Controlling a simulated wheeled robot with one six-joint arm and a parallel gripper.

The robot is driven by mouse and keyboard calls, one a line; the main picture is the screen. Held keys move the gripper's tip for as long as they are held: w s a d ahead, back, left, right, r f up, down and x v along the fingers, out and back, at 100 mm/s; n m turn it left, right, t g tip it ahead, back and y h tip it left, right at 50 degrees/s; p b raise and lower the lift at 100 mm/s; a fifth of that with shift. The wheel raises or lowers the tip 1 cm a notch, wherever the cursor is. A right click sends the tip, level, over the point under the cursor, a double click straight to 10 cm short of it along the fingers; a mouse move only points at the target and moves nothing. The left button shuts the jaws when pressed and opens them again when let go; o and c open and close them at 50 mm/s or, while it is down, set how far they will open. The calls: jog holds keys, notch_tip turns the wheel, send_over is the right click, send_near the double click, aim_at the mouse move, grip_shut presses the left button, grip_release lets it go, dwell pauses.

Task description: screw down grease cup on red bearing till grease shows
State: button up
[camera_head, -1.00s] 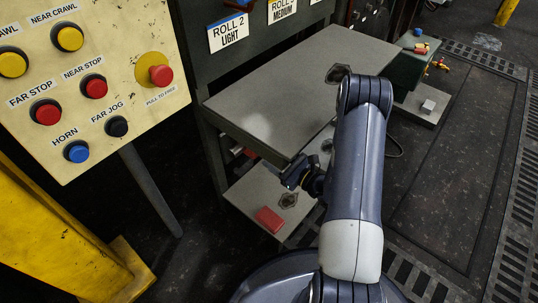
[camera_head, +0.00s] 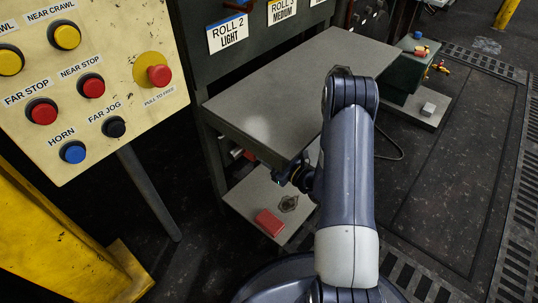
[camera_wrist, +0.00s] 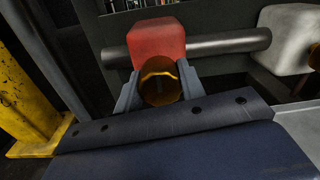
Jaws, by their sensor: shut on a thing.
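The red bearing (camera_wrist: 158,40) sits on a grey horizontal shaft in the wrist view. In the head view a bit of red (camera_head: 249,155) shows under the table edge, left of my gripper. The brass grease cup (camera_wrist: 160,88) is in front of the red bearing in the wrist view. My gripper (camera_wrist: 160,92) is shut on the grease cup, one finger on each side. In the head view my gripper (camera_head: 281,175) is partly hidden below the table's near edge. I cannot see any grease, and the cup's joint with the bearing is hidden.
A pale bearing block (camera_wrist: 289,38) stands to the right on the shaft (camera_wrist: 230,41). The tabletop (camera_head: 290,90) overhangs the lower shelf (camera_head: 245,200), where a red block (camera_head: 270,222) lies. A button panel (camera_head: 90,90) and yellow post (camera_head: 60,245) stand to the left.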

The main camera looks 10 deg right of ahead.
jog(key=c, duration=0.3)
jog(key=shift+m, duration=0.4)
jog(key=m+p, duration=0.1)
jog(key=m, duration=0.2)
jog(key=shift+r+p, duration=0.1)
jog(key=shift+p, duration=0.25)
jog(key=shift+m+p, duration=0.65)
jog(key=shift+m, duration=1.35)
jog(key=o, duration=1)
